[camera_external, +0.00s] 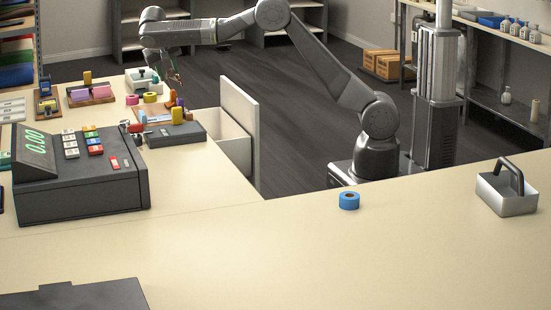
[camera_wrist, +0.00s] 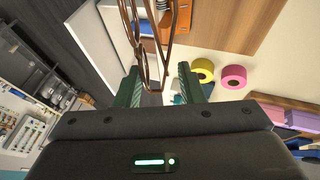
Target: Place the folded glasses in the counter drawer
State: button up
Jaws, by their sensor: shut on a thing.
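The folded glasses (camera_wrist: 138,35), with thin brown frames, are between the green fingers of my gripper (camera_wrist: 158,75) in the wrist view and extend past the fingertips. In the external view my gripper (camera_external: 173,76) is high above the back end of the counter, pointing down. The glasses are too small there to make out clearly. The counter drawer (camera_external: 236,142) is pulled open, with a white front panel and a pale interior partly hidden by the counter edge. My gripper is up and to the left of it in that view.
A dark cash register (camera_external: 80,180) stands on the counter (camera_external: 250,235). A dark grey box (camera_external: 175,134) sits close to the drawer, with small coloured items around it. A blue tape roll (camera_external: 349,200) and a metal caddy (camera_external: 507,193) stand on the front counter, which is otherwise largely clear.

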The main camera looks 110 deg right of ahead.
jog(key=s+d+f+m+g+y+b, duration=0.1)
jog(key=s+d+f+m, duration=0.2)
jog(key=s+d, duration=0.25)
jog(key=s+d+f+m+g+y+b, duration=0.1)
jog(key=s+d+f+m+y, duration=0.15)
jog(key=s+d, duration=0.3)
jog(key=m+t+y+b, duration=0.1)
jog(key=m+y+b, duration=0.3)
jog(key=m, duration=0.8)
send_over(226, 151)
jog(key=s+d+p, duration=0.1)
jog(key=s+d, duration=0.1)
jog(key=d, duration=0.5)
notch_tip(226, 151, down, 21)
jog(key=shift+m+y, duration=0.25)
notch_tip(226, 151, down, 10)
jog(key=shift+f, duration=0.2)
jog(key=shift+f+b, duration=0.3)
jog(key=shift+f, duration=0.25)
